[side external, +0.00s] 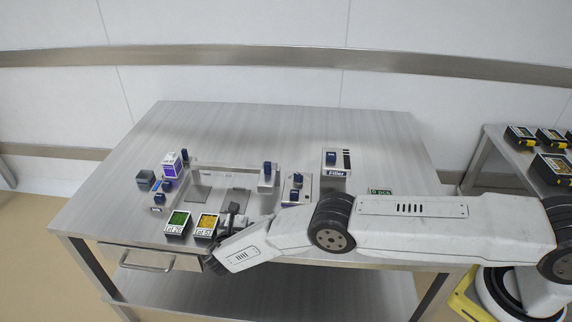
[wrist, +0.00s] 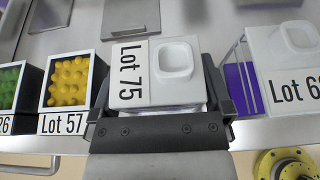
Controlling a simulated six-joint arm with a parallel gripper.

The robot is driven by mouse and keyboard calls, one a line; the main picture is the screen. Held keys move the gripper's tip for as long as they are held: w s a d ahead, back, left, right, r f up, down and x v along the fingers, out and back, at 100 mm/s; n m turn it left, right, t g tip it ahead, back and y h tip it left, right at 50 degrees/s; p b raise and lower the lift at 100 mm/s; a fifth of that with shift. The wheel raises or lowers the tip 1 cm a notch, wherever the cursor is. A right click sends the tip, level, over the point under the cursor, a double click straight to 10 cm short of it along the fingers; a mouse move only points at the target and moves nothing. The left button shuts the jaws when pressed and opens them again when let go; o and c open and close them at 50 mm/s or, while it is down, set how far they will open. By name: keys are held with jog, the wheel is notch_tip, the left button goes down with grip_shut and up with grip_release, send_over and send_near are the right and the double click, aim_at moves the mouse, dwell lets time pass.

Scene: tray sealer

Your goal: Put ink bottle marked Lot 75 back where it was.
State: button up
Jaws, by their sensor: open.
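The ink bottle marked Lot 75 (wrist: 127,92) is white with a square recess in its top and stands in the middle of the wrist view. My gripper (wrist: 160,90) is open around it, with one dark finger along each side. Whether the fingers touch it is hard to tell. In the side view my gripper (side external: 232,218) is low over the front of the table, and I cannot make out the Lot 75 bottle there.
A Lot 57 box with yellow contents (wrist: 70,80) stands just left of my gripper, beside a green one (wrist: 12,85). A white Lot 68 item (wrist: 285,60) is close on the right. The Filler unit (side external: 336,170) stands farther right on the steel table (side external: 235,125).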

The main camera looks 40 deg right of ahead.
jog(key=shift+r, duration=0.15)
jog(key=v, duration=1.2)
dwell(0.4)
jog(key=s+d+r+m+g+y, duration=0.2)
jog(key=s+d+r+m+g, duration=0.15)
jog(key=d+r+m, duration=0.35)
jog(key=s+d+r+m+g+y, duration=0.2)
jog(key=d+r+m+g, duration=0.2)
jog(key=d, duration=0.4)
jog(key=s+d+r+m+y, duration=0.2)
jog(key=s+d+r+m, duration=0.2)
jog(key=s+m, duration=0.4)
jog(key=s+d+r+m+y, duration=0.3)
jog(key=s+d+r+m, duration=0.2)
jog(key=s+m, duration=0.3)
jog(key=shift+s+d+y, duration=0.3)
jog(key=shift+s+d, duration=0.35)
jog(key=shift+s, duration=0.35)
